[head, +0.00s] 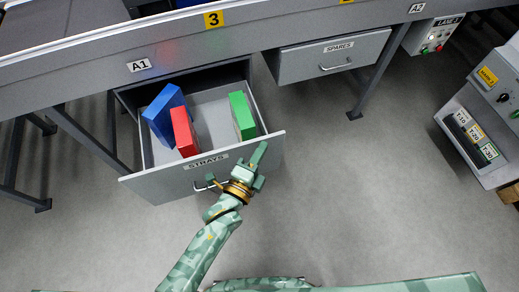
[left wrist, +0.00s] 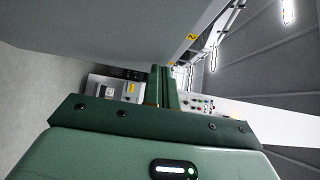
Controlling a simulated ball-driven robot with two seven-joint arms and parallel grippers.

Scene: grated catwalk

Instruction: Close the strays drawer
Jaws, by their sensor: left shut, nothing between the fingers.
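The strays drawer (head: 161,186) is pulled open below the grey bench in the head view. Its front bears the label STRAYS and a metal handle (head: 203,188). Inside it stand a blue block (head: 166,115), a red block (head: 184,132) and a green block (head: 242,116). My left gripper (head: 260,152) is shut and empty at the right part of the drawer front, right of the handle; I cannot tell whether it touches the front. My right gripper is not in view.
The SPARES drawer (head: 300,62) is closed to the right. Bench legs (head: 378,72) stand on both sides. A control box (head: 432,36) hangs at the bench's right end, and a sorter unit (head: 484,135) stands at far right. The grey floor in front is clear.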

